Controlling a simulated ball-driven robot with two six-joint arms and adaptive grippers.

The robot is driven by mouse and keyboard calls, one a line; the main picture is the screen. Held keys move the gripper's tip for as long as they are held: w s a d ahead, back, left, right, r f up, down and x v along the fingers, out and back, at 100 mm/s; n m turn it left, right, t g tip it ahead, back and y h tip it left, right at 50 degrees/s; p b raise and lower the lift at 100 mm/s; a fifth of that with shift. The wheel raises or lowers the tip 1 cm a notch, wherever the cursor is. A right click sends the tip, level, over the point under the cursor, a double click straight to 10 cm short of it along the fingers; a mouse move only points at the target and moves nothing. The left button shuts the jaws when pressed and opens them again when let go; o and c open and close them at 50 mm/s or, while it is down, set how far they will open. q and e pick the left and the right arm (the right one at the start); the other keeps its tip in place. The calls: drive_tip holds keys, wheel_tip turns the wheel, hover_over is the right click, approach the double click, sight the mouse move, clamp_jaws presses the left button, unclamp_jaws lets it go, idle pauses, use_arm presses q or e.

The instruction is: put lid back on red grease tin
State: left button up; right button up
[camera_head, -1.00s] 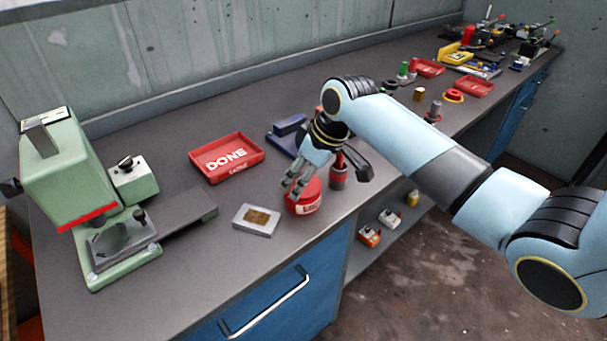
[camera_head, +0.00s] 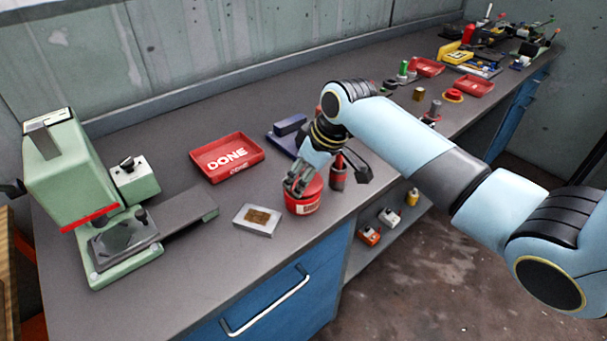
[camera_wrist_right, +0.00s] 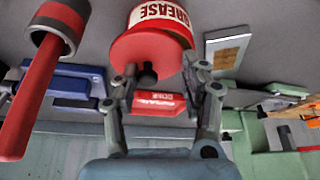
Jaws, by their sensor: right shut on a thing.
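The red grease tin (camera_head: 304,203) with a white label stands upright near the bench's front edge. In the right wrist view the tin (camera_wrist_right: 163,12) reads GREASE. My right gripper (camera_head: 296,188) is over the tin's top. In the right wrist view the gripper (camera_wrist_right: 158,84) is shut on the dark knob of the red lid (camera_wrist_right: 148,48). The lid is at the tin's mouth, touching or very close; I cannot tell if it is fully seated. A dark piece at the head view's left edge looks like the tip of my left gripper (camera_head: 12,188); its fingers cannot be made out.
A grey tray with a brown patch (camera_head: 243,225) lies just left of the tin. The red DONE tray (camera_head: 250,149) is behind it. A red-handled tool in a dark-rimmed holder (camera_head: 338,180) stands close right. A green press (camera_head: 65,165) fills the left.

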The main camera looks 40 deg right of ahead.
drive_tip(key=shift+s+a+f+p, duration=0.15)
drive_tip(key=shift+s+a+p, duration=0.4)
drive_tip(key=shift+a+p, duration=0.05)
idle(0.3)
drive_tip(key=o, duration=1.3)
drive_tip(key=shift+w, duration=0.1)
drive_tip(key=shift+o, duration=0.4)
drive_tip(key=shift+d, duration=0.1)
drive_tip(key=o, duration=0.4)
drive_tip(key=shift+r, duration=0.2)
